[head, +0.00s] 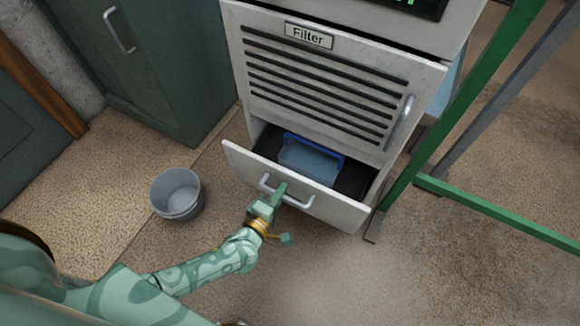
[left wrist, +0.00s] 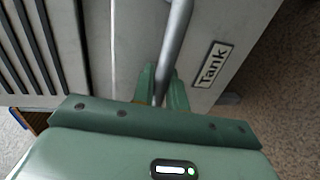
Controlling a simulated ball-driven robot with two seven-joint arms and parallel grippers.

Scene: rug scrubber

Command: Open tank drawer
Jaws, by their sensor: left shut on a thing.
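The tank drawer (head: 240,160) is the bottom drawer of the white cabinet and stands partly pulled out. Its metal handle (head: 304,203) is on the front face. My left gripper (head: 277,193) is at the handle. In the left wrist view the gripper (left wrist: 163,90) is shut around the handle bar (left wrist: 178,40), beside a "Tank" label (left wrist: 212,64). Inside the drawer lies a translucent blue tank (head: 309,160) with a blue rim or handle. My right gripper is not in view.
The filter panel (head: 318,85) with its slats and side handle is above the drawer, closed. A grey bucket (head: 176,193) stands on the floor to the left. A green metal frame (head: 500,215) is at the right. A dark green cabinet (head: 140,70) is behind left. Floor in front is clear.

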